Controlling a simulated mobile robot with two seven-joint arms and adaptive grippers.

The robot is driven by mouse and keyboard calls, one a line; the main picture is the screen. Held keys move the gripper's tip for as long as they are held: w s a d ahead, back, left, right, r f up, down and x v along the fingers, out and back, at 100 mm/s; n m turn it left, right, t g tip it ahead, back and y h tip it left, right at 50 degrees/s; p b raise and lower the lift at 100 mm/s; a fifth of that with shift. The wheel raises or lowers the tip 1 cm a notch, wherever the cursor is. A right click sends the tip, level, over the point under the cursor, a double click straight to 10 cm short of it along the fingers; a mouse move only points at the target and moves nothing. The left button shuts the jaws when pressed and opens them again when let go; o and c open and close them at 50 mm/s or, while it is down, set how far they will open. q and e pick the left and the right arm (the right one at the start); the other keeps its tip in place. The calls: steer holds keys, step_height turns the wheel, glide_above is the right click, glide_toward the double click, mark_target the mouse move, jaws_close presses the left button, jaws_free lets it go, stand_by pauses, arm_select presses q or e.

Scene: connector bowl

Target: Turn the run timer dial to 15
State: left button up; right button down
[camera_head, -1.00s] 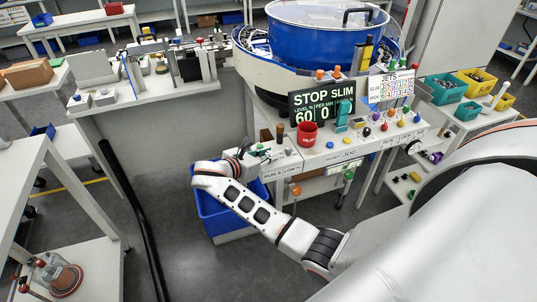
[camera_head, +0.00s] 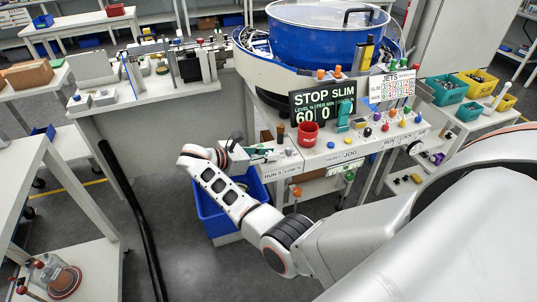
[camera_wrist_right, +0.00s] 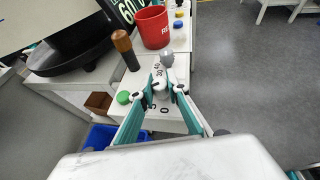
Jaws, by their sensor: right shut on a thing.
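My right gripper (camera_wrist_right: 161,89) is shut on a small pale knob, the run timer dial (camera_wrist_right: 160,84), at the left end of the white control panel (camera_wrist_right: 172,125). The fingers sit on either side of it and cover much of it. Small numbers are printed around it, with a 0 on the near side; I cannot read where it points. In the head view my right gripper (camera_head: 262,153) is small at the panel's left end, and the dial cannot be made out. My left gripper is not in view.
A grey round knob (camera_wrist_right: 167,58), green button (camera_wrist_right: 123,97), brown-handled tool (camera_wrist_right: 125,48) and red cup (camera_wrist_right: 152,27) stand close around the gripper. The display (camera_head: 322,104) reads STOP SLIM. A blue bin (camera_head: 220,215) is below the panel.

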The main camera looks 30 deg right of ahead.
mark_target(269, 152)
steer(key=c, duration=1.9)
jaws_free()
steer(key=shift+d, duration=0.1)
step_height(269, 152, up, 10)
steer(key=shift+r, duration=0.1)
